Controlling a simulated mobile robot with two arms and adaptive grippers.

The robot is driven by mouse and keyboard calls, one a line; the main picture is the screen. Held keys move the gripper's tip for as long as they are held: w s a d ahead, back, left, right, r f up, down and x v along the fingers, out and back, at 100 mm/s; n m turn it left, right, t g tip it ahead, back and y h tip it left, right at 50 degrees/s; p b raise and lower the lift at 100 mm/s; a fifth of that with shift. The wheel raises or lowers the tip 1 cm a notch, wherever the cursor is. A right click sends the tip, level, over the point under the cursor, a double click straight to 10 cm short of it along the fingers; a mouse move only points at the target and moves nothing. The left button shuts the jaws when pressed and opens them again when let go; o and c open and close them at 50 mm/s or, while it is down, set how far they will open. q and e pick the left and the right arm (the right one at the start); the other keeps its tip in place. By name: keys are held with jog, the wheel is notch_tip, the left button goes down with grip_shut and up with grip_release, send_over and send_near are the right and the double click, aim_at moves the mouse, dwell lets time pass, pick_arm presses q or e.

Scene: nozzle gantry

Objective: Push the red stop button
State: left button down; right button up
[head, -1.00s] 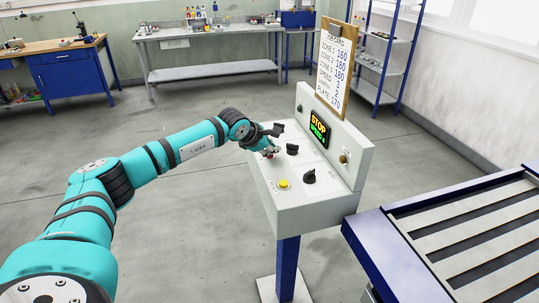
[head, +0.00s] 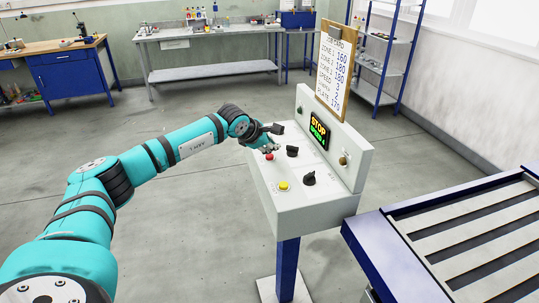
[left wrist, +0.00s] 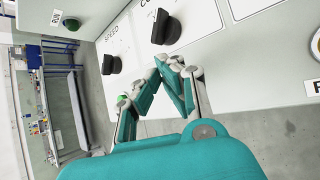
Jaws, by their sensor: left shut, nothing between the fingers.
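The red stop button (head: 269,156) sits on the sloped top of the white control console (head: 302,212), near its left edge, in the head view. My left gripper (head: 273,147) is shut and empty just above and behind the button, with a small gap seeming to lie between them. In the left wrist view my left gripper's fingers (left wrist: 163,68) point over the panel near a black knob, and the red button cannot be seen there. My right gripper is in no view.
Black knobs (head: 309,178) and a yellow button (head: 283,185) sit close by on the panel. The upright display (head: 319,131) reads STOP. A job card (head: 333,68) stands above it. A slatted conveyor (head: 470,240) is at right. Open floor lies left of the console.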

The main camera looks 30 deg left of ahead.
aim_at(271, 156)
pick_arm(q)
jog(key=shift+r+p, duration=1.3)
jog(key=shift+r, duration=1.25)
jog(key=shift+f, duration=0.1)
